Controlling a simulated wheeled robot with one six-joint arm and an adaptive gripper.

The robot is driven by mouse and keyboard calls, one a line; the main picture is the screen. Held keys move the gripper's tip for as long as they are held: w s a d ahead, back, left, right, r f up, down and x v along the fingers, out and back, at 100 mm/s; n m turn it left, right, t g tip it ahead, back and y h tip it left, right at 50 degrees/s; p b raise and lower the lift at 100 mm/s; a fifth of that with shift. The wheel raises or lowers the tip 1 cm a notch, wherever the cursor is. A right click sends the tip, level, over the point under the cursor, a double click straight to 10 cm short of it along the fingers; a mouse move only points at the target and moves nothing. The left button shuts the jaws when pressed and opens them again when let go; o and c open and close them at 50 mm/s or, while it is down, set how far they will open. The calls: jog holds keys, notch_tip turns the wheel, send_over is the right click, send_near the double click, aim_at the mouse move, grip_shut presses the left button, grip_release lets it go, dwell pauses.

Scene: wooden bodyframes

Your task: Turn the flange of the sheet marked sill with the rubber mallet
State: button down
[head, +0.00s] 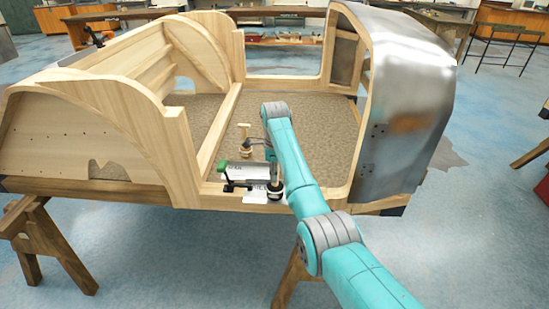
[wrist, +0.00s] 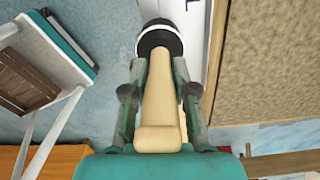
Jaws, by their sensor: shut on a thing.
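My gripper (wrist: 160,95) is shut on the wooden handle of the rubber mallet (wrist: 160,38), whose black and white head points away from my palm. In the head view the mallet head (head: 275,196) is low at the sill of the wooden frame, beside the pale sheet (head: 256,196). The sheet also shows in the wrist view (wrist: 195,35), with part of a letter like an L.
A small wooden-handled thing (head: 244,128) stands behind. The wooden bodyframe (head: 205,140) surrounds the brown floor (head: 322,140). A metal panel (head: 405,110) rises right. A trestle (head: 50,240) stands front left.

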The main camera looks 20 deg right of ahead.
jog(key=shift+f, duration=0.8)
notch_tip(320, 180, up, 9)
jog(key=shift+f, duration=0.2)
